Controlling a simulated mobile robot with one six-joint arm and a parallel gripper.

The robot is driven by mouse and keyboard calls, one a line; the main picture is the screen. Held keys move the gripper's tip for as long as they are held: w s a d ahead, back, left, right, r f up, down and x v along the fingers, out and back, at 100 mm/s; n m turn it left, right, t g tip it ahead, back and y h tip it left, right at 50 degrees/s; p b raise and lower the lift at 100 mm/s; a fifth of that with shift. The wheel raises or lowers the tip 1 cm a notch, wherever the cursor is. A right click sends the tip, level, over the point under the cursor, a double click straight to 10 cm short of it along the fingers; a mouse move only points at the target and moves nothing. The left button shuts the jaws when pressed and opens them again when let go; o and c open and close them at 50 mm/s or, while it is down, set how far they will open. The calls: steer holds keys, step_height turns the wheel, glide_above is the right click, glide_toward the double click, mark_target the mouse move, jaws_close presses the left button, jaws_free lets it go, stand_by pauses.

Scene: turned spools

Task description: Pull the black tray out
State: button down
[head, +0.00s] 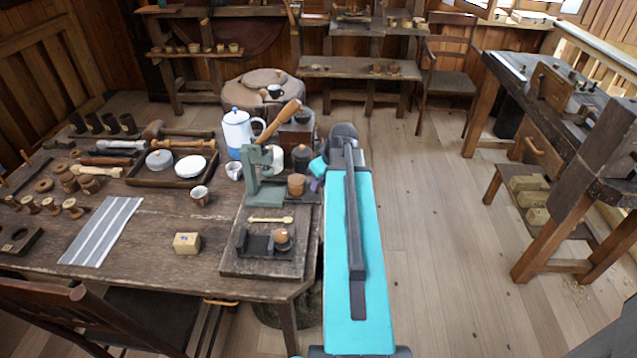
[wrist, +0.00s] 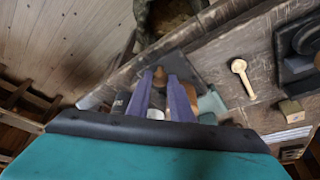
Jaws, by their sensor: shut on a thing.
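The black tray (head: 309,198) is a flat dark piece at the right end of the workbench, and a wooden cup (head: 296,184) stands on it. My gripper (head: 316,186) is at the tray's right side, mostly hidden behind my teal arm. In the wrist view my two purple fingers (wrist: 160,78) stand a little apart, and the dark tray (wrist: 197,62) shows beside their tips. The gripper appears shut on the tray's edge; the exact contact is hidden.
A green press (head: 262,175) stands just left of the tray. A board (head: 245,265) with a wooden spoon lies in front. The floor (head: 430,220) right of the bench is clear.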

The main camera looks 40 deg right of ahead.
steer(key=shift+w+d+r, duration=0.1)
steer(key=c, duration=1.6)
jaws_free()
steer(key=shift+a, duration=0.2)
steer(key=shift+b+v, duration=1.1)
steer(key=shift+v, duration=5.75)
